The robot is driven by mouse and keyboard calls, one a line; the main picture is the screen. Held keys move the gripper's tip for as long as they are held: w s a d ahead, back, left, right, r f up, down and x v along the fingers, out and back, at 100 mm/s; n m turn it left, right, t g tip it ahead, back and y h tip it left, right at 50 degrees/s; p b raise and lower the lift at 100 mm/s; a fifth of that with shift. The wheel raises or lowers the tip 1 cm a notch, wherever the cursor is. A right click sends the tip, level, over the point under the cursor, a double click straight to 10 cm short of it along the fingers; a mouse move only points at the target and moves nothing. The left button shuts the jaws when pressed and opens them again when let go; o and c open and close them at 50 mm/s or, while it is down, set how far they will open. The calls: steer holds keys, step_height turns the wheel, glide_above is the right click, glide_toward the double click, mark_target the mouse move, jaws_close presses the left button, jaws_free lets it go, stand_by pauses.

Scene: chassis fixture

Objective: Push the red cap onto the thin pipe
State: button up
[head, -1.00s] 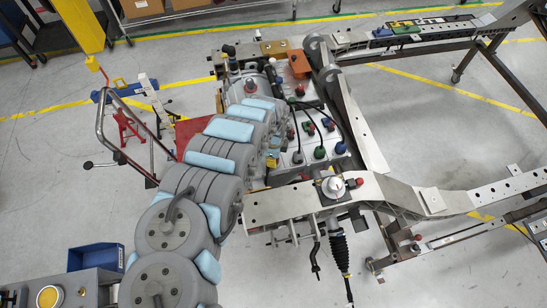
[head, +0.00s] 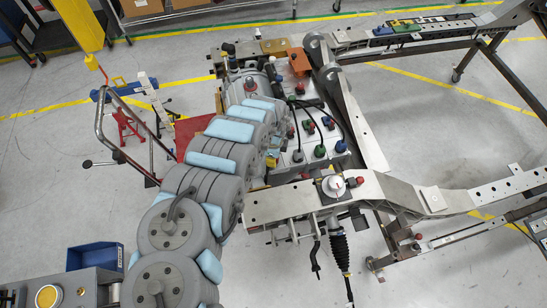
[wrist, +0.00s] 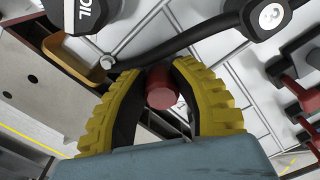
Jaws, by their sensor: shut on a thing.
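A dark red cap (wrist: 162,90) sits between the two yellow ribbed fingers of my gripper (wrist: 163,98) in the wrist view. The fingers are shut on it, and its round end faces the camera. In the head view my gripper (head: 270,158) shows only as a bit of yellow beside the grey machine block, partly hidden by my arm. The held cap cannot be made out there. I cannot pick out the thin pipe in either view, so I cannot tell whether the cap touches it.
A black hose (wrist: 175,47) runs just beyond the fingertips to a black cap marked 3 (wrist: 268,14). A black OIL cap (wrist: 90,12) is at upper left. Red fittings (wrist: 290,95) stand at right. A metal chassis rail (head: 290,200) lies in front of the block.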

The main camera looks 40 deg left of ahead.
steer(key=shift+f, duration=0.2)
steer(key=o, duration=0.8)
steer(key=shift+r+p, duration=2.5)
steer(key=shift+r, duration=0.6)
